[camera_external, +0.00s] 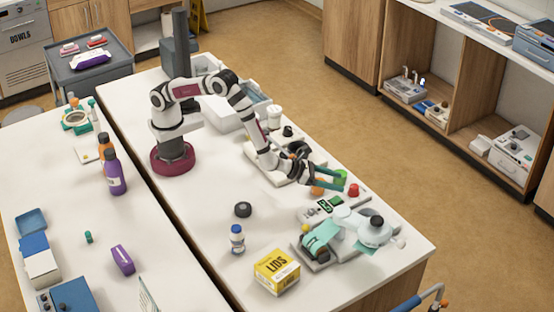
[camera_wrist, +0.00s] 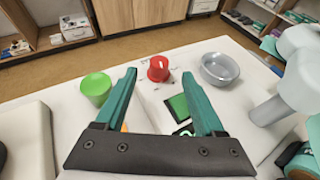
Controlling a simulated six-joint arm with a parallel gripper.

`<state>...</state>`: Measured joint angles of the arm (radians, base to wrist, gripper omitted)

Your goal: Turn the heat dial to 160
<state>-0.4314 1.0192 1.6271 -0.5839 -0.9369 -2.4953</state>
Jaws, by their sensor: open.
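The heat dial appears to be the red knob (camera_external: 353,190) on a white unit near the far edge of the table. In the wrist view the red knob (camera_wrist: 158,68) has a pale mark on it and small dark marks beside it, too small to read. A green display (camera_wrist: 180,106) lies nearer on the same unit; it also shows in the external view (camera_external: 324,205). My gripper (camera_external: 334,182) is open with teal fingers. In the wrist view the knob appears between and beyond the fingertips (camera_wrist: 160,76), and I see no contact.
A green cup-like piece (camera_wrist: 96,86) stands left of the fingers, and a grey bowl (camera_wrist: 220,69) right of the knob. A white stand mixer-like device (camera_external: 370,228) is close by. A yellow LIDS box (camera_external: 277,272), a small bottle (camera_external: 237,239) and a black knob (camera_external: 243,209) stand nearer.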

